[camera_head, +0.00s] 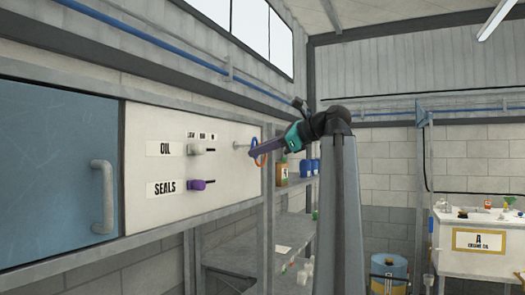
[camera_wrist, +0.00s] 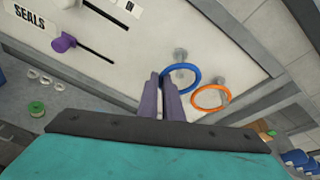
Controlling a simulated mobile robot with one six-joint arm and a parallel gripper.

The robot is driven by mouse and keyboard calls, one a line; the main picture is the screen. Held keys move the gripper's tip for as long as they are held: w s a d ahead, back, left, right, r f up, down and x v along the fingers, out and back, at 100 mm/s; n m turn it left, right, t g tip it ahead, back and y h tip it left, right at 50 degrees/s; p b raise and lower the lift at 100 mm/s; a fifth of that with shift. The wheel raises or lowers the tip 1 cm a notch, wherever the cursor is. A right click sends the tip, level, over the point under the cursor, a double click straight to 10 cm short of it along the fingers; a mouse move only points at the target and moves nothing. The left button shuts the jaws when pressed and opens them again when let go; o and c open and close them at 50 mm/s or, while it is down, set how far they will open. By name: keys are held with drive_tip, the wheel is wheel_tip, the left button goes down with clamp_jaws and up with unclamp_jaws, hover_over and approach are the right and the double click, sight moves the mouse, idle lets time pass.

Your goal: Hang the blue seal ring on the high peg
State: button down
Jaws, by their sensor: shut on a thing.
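The blue seal ring (camera_wrist: 181,77) is held at the tips of my gripper (camera_wrist: 162,84), whose purple fingers are shut on its left edge. A pale peg (camera_wrist: 180,56) sticks out of the white panel right by the ring's upper edge; I cannot tell whether the ring is around it. A second peg (camera_wrist: 222,86) carries an orange ring (camera_wrist: 208,97), just right of the blue one. In the head view my gripper (camera_head: 253,153) reaches the panel's right end, beside a peg (camera_head: 240,145); the fingers partly hide the rings there.
The white panel (camera_head: 140,205) has a grey OIL knob (camera_head: 197,150) and a purple SEALS knob (camera_head: 198,185). A blue door (camera_head: 50,170) is at left. Shelves with bottles (camera_head: 308,168) stand right of the panel. Washers and a green roll (camera_wrist: 37,108) lie below it.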

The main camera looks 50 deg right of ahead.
drive_tip(key=shift+r+x, duration=0.25)
drive_tip(key=shift+x, duration=1.7)
drive_tip(key=shift+a+f, duration=0.1)
drive_tip(key=shift+f, duration=0.1)
drive_tip(key=c, duration=1.9)
unclamp_jaws()
drive_tip(key=shift+o, duration=0.3)
drive_tip(key=shift+r, duration=0.1)
drive_tip(key=shift+r, duration=0.1)
drive_tip(key=shift+s, duration=0.15)
